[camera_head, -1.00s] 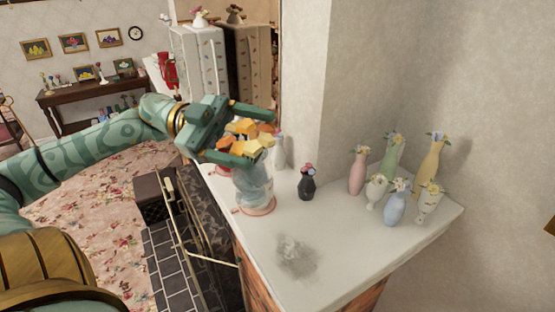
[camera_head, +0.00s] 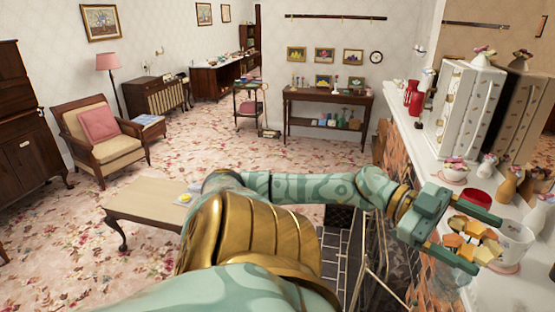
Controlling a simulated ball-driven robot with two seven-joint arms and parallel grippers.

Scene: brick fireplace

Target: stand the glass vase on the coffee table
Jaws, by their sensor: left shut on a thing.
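The glass vase (camera_head: 447,281) is at the lower right, clear glass with orange and yellow flowers in its top. My left gripper (camera_head: 472,238) is shut on it near the flowers, one finger on each side. The vase shows at the front edge of the mantel shelf; its lower part is hard to make out, so I cannot tell whether it touches the shelf. The coffee table (camera_head: 150,199), light wood with dark curved legs, stands on the carpet at the left centre, partly hidden by my arm. My right gripper is not in view.
A small yellow item (camera_head: 186,198) lies at the table's right end. An armchair (camera_head: 98,137) stands behind the table.

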